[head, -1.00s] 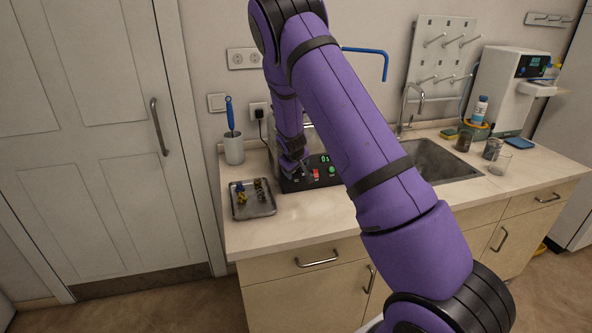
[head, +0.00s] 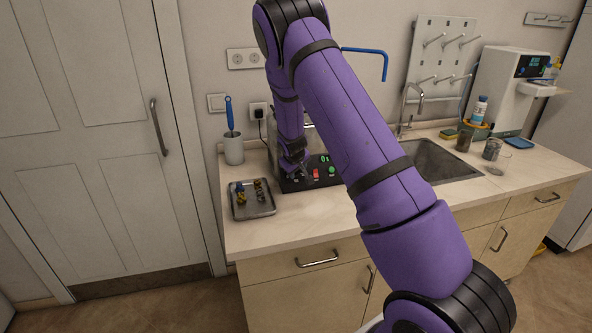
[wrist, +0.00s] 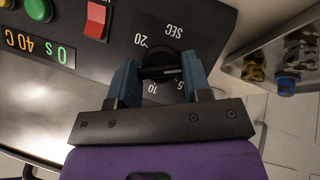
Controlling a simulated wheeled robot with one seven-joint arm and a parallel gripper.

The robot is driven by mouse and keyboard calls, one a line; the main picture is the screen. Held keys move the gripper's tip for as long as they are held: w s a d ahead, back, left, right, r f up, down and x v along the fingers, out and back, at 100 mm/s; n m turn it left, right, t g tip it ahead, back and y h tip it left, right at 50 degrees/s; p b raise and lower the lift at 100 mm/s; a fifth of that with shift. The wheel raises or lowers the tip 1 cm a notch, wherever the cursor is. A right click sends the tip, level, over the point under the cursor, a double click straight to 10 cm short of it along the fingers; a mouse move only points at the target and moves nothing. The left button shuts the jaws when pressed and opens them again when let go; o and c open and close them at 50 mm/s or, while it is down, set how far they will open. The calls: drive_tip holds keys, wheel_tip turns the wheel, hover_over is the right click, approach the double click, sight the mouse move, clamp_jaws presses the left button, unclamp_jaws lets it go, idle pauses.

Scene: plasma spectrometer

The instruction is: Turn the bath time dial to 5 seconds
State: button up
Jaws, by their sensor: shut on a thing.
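The bath time dial (wrist: 160,58) is a round black knob on the dark control panel (wrist: 218,22), seen upside down in the wrist view. The marks SEC, 20, 10 and 5 show around it; the 5 is partly covered by a finger. My gripper (wrist: 159,70) is shut on the dial, with one blue-grey finger on each side of its raised grip bar. The dial's exact pointer setting cannot be read. In the head view my gripper (head: 296,168) is at the left part of the panel and hides the dial.
A metal tray (head: 254,211) with small parts lies left of the device. A sink (head: 440,160) is to the right.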

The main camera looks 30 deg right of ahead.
drive_tip(key=shift+d, duration=0.1)
drive_tip(key=m+y, duration=0.2)
drive_tip(key=m, duration=0.2)
drive_tip(key=shift+d, duration=0.15)
drive_tip(key=m+y, duration=0.1)
drive_tip(key=m, duration=0.1)
drive_tip(key=m+t+y, duration=0.1)
drive_tip(key=m, duration=0.2)
drive_tip(key=shift+s+y, duration=0.1)
drive_tip(key=shift+y, duration=0.3)
drive_tip(key=shift+t, duration=0.3)
drive_tip(key=o, duration=0.9)
drive_tip(key=v, duration=1)
drive_tip(key=shift+s+r, duration=0.2)
drive_tip(key=shift+r, duration=0.1)
